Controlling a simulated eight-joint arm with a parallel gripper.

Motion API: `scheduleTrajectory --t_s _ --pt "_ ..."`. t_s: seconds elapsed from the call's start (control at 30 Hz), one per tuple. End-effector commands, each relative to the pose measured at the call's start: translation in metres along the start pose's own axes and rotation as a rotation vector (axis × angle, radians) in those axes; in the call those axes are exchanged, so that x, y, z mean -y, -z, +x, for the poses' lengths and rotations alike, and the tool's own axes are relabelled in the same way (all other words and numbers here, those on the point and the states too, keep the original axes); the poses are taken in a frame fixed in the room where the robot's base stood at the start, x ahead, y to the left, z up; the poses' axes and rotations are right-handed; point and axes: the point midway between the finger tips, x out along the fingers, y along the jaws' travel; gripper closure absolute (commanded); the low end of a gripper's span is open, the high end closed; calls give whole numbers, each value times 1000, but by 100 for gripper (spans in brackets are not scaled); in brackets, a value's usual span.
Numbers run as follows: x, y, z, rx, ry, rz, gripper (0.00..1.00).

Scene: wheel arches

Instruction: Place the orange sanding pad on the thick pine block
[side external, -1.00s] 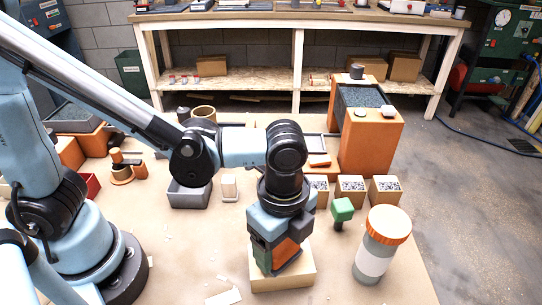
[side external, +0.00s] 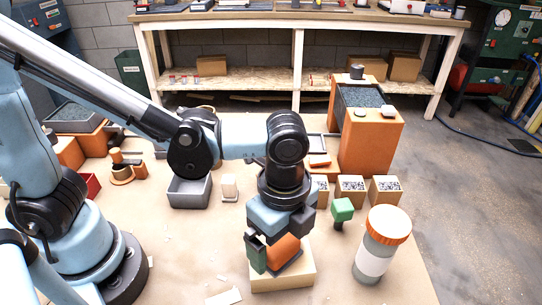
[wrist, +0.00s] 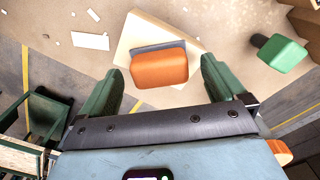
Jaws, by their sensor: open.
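The orange sanding pad (side external: 285,248), with a dark grey underside, sits on top of the thick pine block (side external: 282,281). In the wrist view the pad (wrist: 159,69) lies near the block's lower edge, with pale wood of the block (wrist: 142,32) showing beyond it. My gripper (side external: 278,242) is open above and around the pad. In the wrist view its green fingers (wrist: 160,80) stand apart on both sides of the pad, with gaps. The far finger is mostly hidden in the side view.
A green-headed tool (side external: 342,210) and a jar with an orange lid (side external: 375,250) stand right of the block. Several small patterned boxes (side external: 351,189) and a tall orange bin (side external: 368,140) are behind. A grey tray (side external: 189,192) is at back left. Floor left of the block is mostly clear.

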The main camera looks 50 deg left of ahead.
Motion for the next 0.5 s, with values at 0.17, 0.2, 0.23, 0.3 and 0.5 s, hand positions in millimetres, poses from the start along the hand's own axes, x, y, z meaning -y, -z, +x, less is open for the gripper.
scheduleTrajectory --t_s 0.17,0.2,0.23,0.3,0.5 --pt "-1 0 -26 0 0 0 2" --pt "0 0 -32 0 0 0 2" --pt "0 0 -37 0 0 0 2" --pt "-1 0 -48 0 0 0 2" --pt "-1 0 -78 0 0 0 2"
